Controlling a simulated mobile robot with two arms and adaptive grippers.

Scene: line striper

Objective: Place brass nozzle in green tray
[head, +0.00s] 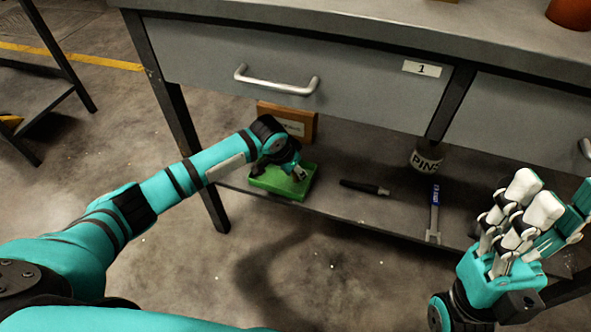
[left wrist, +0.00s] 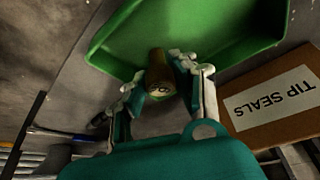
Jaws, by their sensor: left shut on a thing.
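The green tray (head: 268,182) sits on the lower shelf under the drawers, at its left end. It also fills the top of the left wrist view (left wrist: 125,35). My left gripper (head: 297,172) is at the tray, over its right part in the head view. In the left wrist view, its fingers (left wrist: 165,85) are shut on the brass nozzle (left wrist: 159,70), a dark brassy cylinder with its round end towards the camera. The nozzle overlaps the tray's near wall there; I cannot tell whether it touches the tray. My right gripper (head: 540,205) is open and empty at the right.
A cardboard box (head: 290,120) labelled "TIP SEALS" in the wrist view (left wrist: 270,105) stands behind the tray. A black-handled tool (head: 365,187), a blue-handled tool (head: 435,212) and a container marked "PINS" (head: 427,158) are on the shelf. The drawer front (head: 300,75) overhangs it.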

